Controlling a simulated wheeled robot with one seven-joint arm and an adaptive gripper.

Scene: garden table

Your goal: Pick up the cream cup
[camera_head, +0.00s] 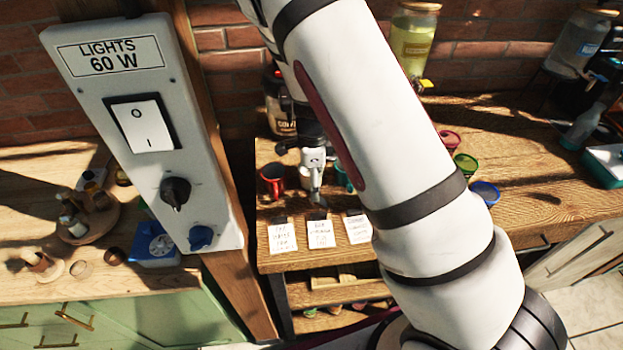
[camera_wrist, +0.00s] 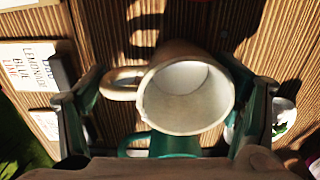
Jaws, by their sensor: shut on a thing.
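The cream cup (camera_wrist: 185,95) is in the wrist view, its white open mouth towards the camera and its handle to the left. My gripper (camera_wrist: 168,90) is shut on it, one finger at the handle side and one against the body. A teal cup (camera_wrist: 165,146) with a handle shows just below it in that view, partly hidden. In the head view my gripper (camera_head: 315,190) is small, over the counter behind the cards. I cannot make out the cream cup there.
A red cup (camera_head: 271,180) stands left of my gripper. Paper cards (camera_head: 320,234) line the counter's front edge. A post with a switch panel (camera_head: 145,130) rises at left.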

